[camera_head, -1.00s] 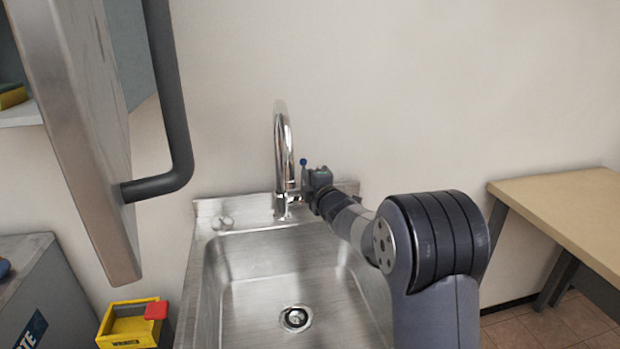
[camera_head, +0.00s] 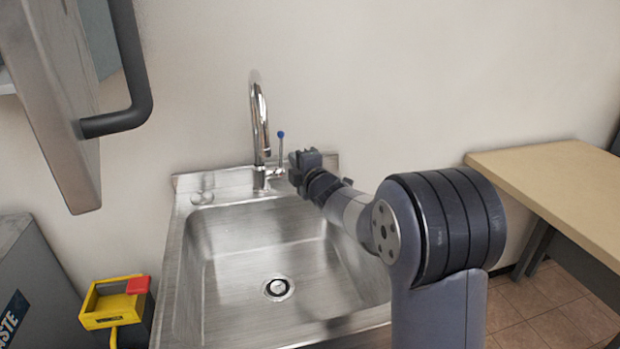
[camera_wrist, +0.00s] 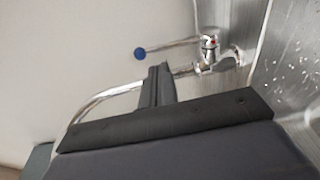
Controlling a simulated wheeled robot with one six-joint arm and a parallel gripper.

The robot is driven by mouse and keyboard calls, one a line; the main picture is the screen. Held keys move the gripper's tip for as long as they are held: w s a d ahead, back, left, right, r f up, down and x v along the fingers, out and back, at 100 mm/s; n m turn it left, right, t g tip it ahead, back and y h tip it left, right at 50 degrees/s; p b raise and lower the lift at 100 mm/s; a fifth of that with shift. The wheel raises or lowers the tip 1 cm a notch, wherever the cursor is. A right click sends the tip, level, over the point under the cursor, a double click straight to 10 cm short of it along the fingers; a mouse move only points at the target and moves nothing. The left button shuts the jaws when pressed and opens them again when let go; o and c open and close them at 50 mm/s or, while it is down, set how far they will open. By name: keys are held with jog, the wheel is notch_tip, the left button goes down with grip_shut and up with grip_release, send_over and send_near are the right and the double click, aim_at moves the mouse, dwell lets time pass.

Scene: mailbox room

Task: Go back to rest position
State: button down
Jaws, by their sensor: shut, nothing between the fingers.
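My gripper (camera_head: 296,163) is at the end of my arm, above the back right part of the sink. It is shut and empty. It also shows in the wrist view (camera_wrist: 158,75), its fingers together. The chrome faucet (camera_head: 258,110) stands at the sink's back edge, just left of my gripper. Its lever with a blue knob (camera_head: 281,135) points upward and shows in the wrist view too (camera_wrist: 140,53). In the head view a small gap appears between the gripper and the lever.
The steel sink (camera_head: 215,255) is empty, with a drain (camera_head: 278,288). A wooden table (camera_head: 560,190) stands at the right. A yellow box with a red part (camera_head: 105,312) and a grey bin (camera_head: 40,280) are at lower left. A door with a dark handle (camera_head: 135,70) hangs at upper left.

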jog(key=v, duration=0.7)
jog(key=shift+s+b, duration=0.25)
jog(key=shift+b, duration=0.05)
jog(key=shift+d, duration=0.1)
